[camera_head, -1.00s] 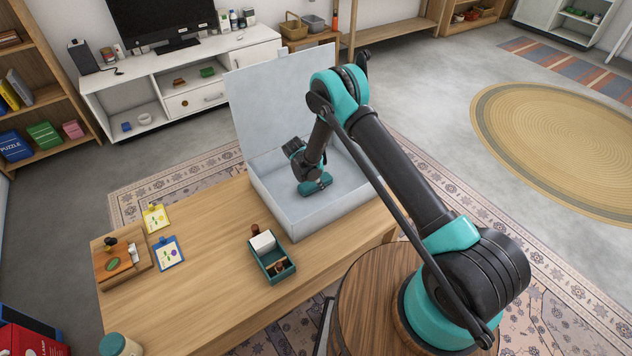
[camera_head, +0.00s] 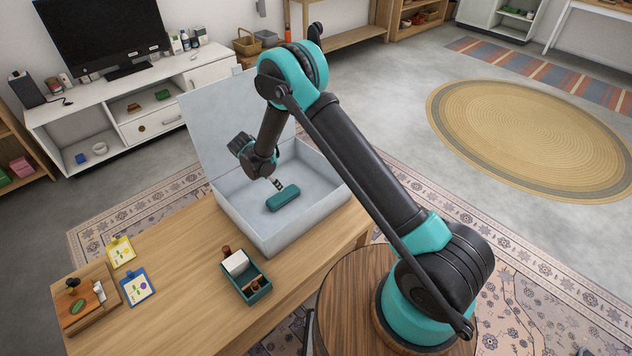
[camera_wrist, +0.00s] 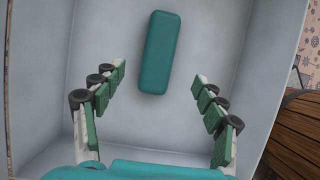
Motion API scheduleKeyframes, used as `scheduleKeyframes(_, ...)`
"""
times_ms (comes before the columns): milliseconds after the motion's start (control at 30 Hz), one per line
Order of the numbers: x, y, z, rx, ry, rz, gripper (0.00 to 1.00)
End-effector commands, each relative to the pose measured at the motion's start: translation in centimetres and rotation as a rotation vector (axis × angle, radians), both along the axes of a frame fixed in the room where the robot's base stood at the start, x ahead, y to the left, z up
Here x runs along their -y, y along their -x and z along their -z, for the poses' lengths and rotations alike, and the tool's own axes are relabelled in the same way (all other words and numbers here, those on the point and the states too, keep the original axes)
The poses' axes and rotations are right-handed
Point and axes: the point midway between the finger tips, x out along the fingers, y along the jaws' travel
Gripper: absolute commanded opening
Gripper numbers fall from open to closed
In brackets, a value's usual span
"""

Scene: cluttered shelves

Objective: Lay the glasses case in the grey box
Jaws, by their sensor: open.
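The teal glasses case (camera_head: 284,197) lies flat on the floor of the grey box (camera_head: 287,239), whose lid stands open at the back. In the wrist view the case (camera_wrist: 160,52) lies ahead of my fingertips, apart from both fingers, with the grey box floor (camera_wrist: 100,30) around it. My gripper (camera_head: 277,184) is over the box, close above the case. It also shows in the wrist view (camera_wrist: 168,85), with its fingers spread wide and nothing between them.
A small teal tray (camera_head: 258,290) with a white block stands on the table in front of the box. The table between is clear.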

Motion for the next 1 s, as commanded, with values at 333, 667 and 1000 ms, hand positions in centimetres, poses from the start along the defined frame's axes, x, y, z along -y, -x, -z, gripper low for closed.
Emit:
scheduleKeyframes(333, 3.7, -1.3, -4.1, 0.022, -0.06, 0.143, 0.72)
scheduleKeyframes(667, 15.6, -1.5, -14.7, 0.094, -0.256, 0.607, 0.72)
scheduleKeyframes(1000, 27.8, 3.3, -22.6, 0.17, -0.452, 1.103, 0.72)
